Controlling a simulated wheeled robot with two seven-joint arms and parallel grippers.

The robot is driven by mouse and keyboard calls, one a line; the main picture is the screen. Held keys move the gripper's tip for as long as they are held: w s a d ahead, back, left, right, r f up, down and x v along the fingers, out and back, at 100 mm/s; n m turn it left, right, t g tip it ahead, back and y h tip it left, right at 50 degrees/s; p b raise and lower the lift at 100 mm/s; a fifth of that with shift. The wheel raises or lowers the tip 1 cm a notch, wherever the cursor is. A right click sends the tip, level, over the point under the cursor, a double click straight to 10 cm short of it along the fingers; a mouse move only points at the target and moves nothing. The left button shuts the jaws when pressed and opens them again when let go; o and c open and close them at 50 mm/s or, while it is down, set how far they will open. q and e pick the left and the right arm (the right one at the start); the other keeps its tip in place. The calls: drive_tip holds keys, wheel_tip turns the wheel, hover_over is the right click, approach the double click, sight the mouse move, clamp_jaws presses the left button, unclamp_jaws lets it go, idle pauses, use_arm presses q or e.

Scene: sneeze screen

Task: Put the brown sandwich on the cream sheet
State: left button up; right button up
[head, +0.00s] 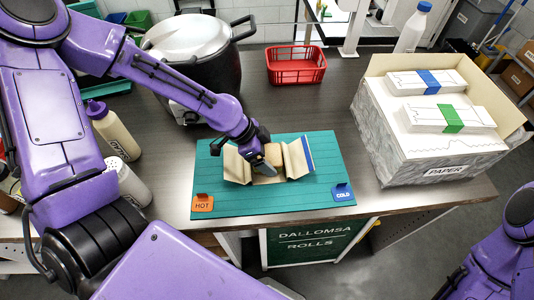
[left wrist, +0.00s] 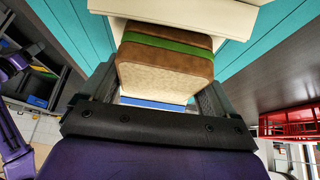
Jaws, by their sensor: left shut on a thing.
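The brown sandwich (left wrist: 165,68), with a green layer between brown slices, sits between the fingers of my left gripper (left wrist: 155,95) in the left wrist view. In the head view the sandwich (head: 274,154) is partly hidden by my left gripper (head: 262,163), which is shut on it. The cream sheet (head: 298,160) lies creased, with raised folds, on the teal mat (head: 325,175). The sandwich is over the middle of the sheet, between its folds; I cannot tell whether it touches. My right gripper is out of view.
The mat has an orange HOT tag (head: 202,203) and a blue COLD tag (head: 343,193). A large pot (head: 195,50) and red basket (head: 296,66) stand behind. A PAPER box (head: 430,125) stands right. Bottles (head: 112,130) stand left. Bare counter lies between mat and box.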

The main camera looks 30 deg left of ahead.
use_arm(q)
drive_tip(key=shift+f+b, duration=0.3)
drive_tip(key=shift+f, duration=0.3)
drive_tip(key=o, duration=1)
drive_tip(key=shift+o, duration=0.2)
drive_tip(key=p+v, duration=0.4)
drive_tip(key=v, duration=0.6)
drive_tip(key=shift+r, duration=0.25)
drive_tip(key=shift+a, duration=0.15)
